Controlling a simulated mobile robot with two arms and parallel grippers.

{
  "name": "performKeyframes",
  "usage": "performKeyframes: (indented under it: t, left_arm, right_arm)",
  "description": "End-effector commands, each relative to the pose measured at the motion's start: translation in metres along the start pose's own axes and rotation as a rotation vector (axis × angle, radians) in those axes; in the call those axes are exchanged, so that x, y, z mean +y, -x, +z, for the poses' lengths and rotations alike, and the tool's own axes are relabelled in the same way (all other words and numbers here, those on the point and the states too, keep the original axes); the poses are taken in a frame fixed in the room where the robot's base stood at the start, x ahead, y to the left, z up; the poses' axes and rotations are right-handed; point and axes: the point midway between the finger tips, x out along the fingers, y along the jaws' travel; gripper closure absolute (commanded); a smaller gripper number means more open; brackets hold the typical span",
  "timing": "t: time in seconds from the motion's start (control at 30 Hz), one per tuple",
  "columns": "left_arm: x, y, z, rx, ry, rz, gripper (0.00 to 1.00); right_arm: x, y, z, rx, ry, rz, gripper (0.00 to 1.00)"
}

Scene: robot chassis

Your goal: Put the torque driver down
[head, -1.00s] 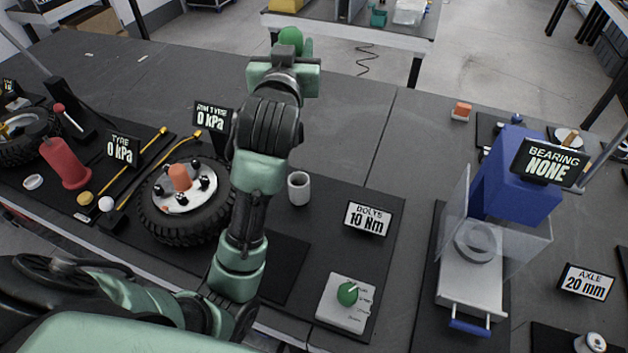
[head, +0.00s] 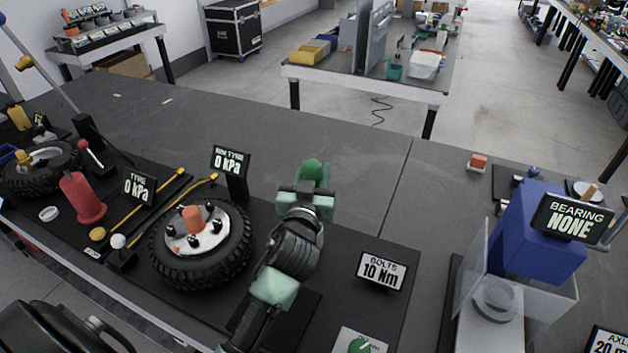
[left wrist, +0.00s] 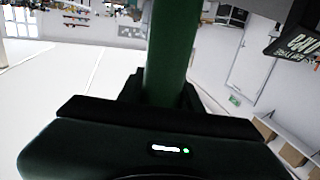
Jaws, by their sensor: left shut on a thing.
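The torque driver (head: 313,170) shows in the head view as a green rounded top sticking up out of my left gripper (head: 308,190). The left gripper is shut on it. In the left wrist view the driver is a dark green shaft (left wrist: 172,50) rising from between the jaws. The gripper is above the dark mat, right of the wheel and left of the sign reading "BOLTS 10 Nm" (head: 383,269). My arm hides the mat just below the gripper, so the driver's lower end is not seen. My right gripper is not in view.
A green dial (head: 358,346) is at the front. The blue press (head: 535,235) stands right. The bench behind the gripper is clear.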

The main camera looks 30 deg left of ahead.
Motion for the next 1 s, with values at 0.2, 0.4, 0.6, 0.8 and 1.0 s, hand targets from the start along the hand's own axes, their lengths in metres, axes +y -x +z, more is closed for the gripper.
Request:
performKeyframes:
  t: [0.2,0.4,0.6,0.8,1.0]
  left_arm:
    - [0.0,-0.001,0.021,0.004,0.0,0.0,1.0]
    - [0.0,-0.001,0.021,0.005,0.0,0.0,1.0]
    - [0.0,-0.001,0.028,-0.001,0.001,-0.001,0.62]
    - [0.0,-0.001,0.026,-0.001,0.0,-0.001,0.43]
    - [0.0,-0.001,0.025,-0.001,-0.001,-0.001,0.43]
  right_arm:
    - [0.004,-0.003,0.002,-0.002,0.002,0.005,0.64]
    - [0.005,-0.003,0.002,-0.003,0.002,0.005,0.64]
    - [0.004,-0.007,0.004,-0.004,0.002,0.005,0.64]
    - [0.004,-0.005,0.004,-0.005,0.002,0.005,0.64]
    - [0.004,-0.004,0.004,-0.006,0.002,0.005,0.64]
